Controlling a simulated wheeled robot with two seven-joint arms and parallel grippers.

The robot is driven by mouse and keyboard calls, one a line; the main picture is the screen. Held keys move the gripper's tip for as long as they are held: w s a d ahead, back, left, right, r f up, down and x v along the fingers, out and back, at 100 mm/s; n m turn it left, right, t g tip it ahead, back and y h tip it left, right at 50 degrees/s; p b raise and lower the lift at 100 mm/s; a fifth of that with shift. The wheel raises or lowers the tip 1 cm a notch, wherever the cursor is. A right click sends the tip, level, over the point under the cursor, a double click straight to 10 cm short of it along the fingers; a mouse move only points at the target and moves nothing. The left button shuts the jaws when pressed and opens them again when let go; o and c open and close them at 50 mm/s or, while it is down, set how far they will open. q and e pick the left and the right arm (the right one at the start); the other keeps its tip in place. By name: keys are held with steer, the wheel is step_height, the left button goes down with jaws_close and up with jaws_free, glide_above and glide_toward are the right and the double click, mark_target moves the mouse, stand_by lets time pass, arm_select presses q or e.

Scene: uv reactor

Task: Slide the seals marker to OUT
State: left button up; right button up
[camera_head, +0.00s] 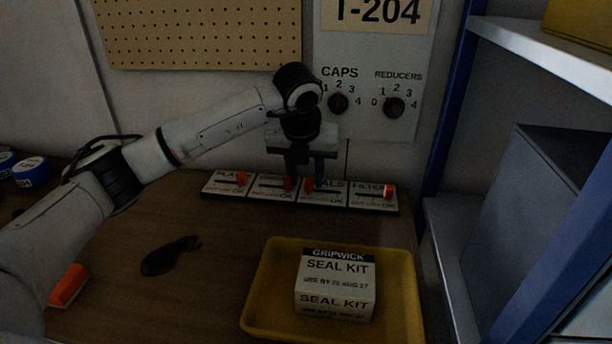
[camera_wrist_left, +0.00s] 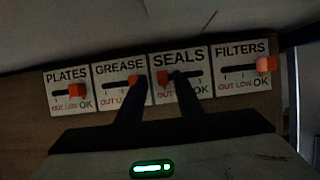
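The SEALS panel (camera_head: 331,198) is the third of several small white panels in a row at the back of the bench. Its orange marker (camera_head: 308,186) is at the left end of the slot, on the OUT side; it also shows in the left wrist view (camera_wrist_left: 163,77). My left gripper (camera_head: 304,180) points down over the row with its two fingers apart. In the left wrist view the fingertips (camera_wrist_left: 161,80) lie on either side of the SEALS marker, and I cannot tell if they touch it. A finger hides part of the SEALS slot. My right gripper is not in view.
The GREASE marker (camera_wrist_left: 134,80) is close beside a finger. The PLATES marker (camera_wrist_left: 77,90) and FILTERS marker (camera_wrist_left: 265,64) sit toward OK. A yellow tray (camera_head: 258,318) holds a seal kit box (camera_head: 336,282) in front. A dark object (camera_head: 169,256) lies on the bench.

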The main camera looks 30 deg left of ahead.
arm_select(q)
steer(key=v, duration=1)
steer(key=shift+b, duration=0.35)
steer(key=shift+s+f, duration=0.1)
